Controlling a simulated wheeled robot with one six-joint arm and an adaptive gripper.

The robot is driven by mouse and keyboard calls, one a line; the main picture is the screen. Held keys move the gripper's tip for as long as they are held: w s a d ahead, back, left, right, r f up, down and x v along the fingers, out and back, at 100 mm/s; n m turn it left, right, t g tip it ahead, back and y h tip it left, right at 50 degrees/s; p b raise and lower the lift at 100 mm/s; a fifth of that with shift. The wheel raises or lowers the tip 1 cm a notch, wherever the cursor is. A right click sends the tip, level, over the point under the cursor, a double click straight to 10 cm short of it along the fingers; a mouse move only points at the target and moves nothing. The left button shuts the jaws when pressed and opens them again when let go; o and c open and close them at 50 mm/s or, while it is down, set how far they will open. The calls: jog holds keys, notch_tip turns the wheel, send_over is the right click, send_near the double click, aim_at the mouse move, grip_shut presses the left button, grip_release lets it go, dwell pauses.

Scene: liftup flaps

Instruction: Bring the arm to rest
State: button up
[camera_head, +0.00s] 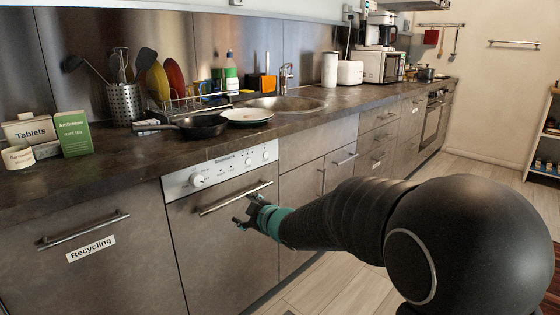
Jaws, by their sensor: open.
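My gripper (245,212) is at the end of my dark arm, which reaches in from the lower right. The wrist has a green band. The gripper is open and appears empty, in front of the closed dishwasher (222,248) and just below its bar handle (236,197). I cannot tell whether the fingers touch the handle or the door. The dishwasher's control strip (219,172) with knobs shows above.
A drawer labelled Recycling (85,262) is closed at the left. The dark countertop (120,180) holds a frying pan (202,126), a green box (73,133) and a utensil holder (124,104). A sink (284,104) lies further back. Open floor (322,292) shows below my arm.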

jog(key=s+d+f+m+g+h, duration=0.2)
jog(key=s+d+f+m+h, duration=0.25)
jog(key=d, duration=0.35)
jog(key=s+d+f+m+g+h, duration=0.1)
jog(key=s+d+f+m+h, duration=0.3)
jog(key=d, duration=0.5)
jog(key=s+d+r+m+g, duration=0.1)
jog(key=s+d, duration=0.3)
jog(key=s, duration=0.5)
jog(key=s+d+r+m+g, duration=0.1)
jog(key=s+d+r+m, duration=0.2)
jog(key=s, duration=0.6)
jog(key=s+d+r+m+h, duration=0.1)
jog(key=s+d+r+m, duration=0.2)
jog(key=s, duration=0.6)
jog(key=shift+d+m+g, duration=0.4)
jog(key=shift+d+m, duration=0.15)
jog(key=shift+d, duration=0.55)
